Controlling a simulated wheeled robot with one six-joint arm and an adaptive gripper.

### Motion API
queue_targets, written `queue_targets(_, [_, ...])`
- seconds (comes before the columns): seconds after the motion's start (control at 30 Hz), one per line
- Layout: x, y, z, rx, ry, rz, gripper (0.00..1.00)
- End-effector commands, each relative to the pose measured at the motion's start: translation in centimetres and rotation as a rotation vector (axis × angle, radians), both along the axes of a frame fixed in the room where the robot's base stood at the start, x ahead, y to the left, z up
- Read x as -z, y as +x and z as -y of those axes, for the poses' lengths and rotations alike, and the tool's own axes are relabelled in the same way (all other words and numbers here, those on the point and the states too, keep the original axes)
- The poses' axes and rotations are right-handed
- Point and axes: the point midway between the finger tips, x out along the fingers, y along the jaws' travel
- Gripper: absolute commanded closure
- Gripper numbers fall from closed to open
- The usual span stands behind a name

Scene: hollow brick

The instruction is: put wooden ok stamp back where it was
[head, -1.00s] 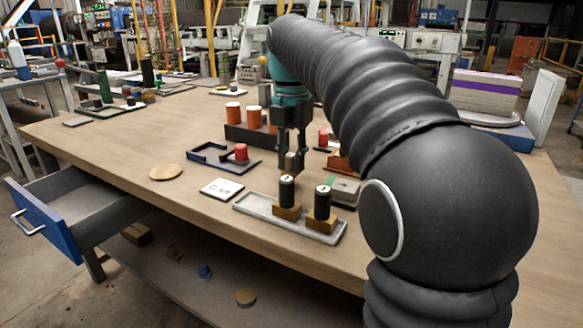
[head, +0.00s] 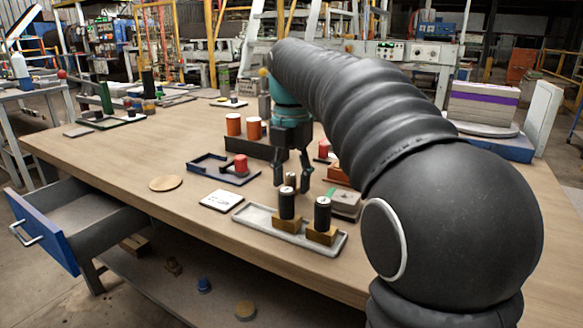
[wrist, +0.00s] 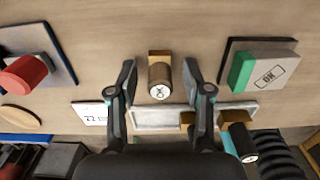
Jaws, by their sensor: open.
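The wooden stamp (wrist: 160,76) has a brown round handle, a white end with dark marks, and a lighter wooden base. It stands on the table just behind the grey tray (wrist: 150,118). In the head view the stamp (head: 291,180) shows between my fingers, partly hidden by a black-handled stamp. My gripper (wrist: 160,66) is open, with one finger on each side of the stamp and a gap on both sides. It also shows in the head view (head: 292,176). Two black stamps (head: 287,203) (head: 322,214) with wooden bases stand in the tray's middle and right; its left part is bare.
A white card (head: 221,200) is left of the tray. A blue holder (head: 208,166) with a red-handled item (head: 240,163) is further left. An open drawer (head: 45,225) juts out front-left.

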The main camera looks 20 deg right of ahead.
Motion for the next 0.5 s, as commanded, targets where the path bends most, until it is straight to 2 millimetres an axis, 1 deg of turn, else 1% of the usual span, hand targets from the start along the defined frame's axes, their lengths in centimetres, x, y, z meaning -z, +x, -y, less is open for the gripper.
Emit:
queue_targets(0.17, [-1.9, 0.1, 0.0, 0.0, 0.0, 0.003, 0.5])
queue_targets(0.5, [-8.8, 0.1, 0.0, 0.0, 0.0, 0.003, 0.5])
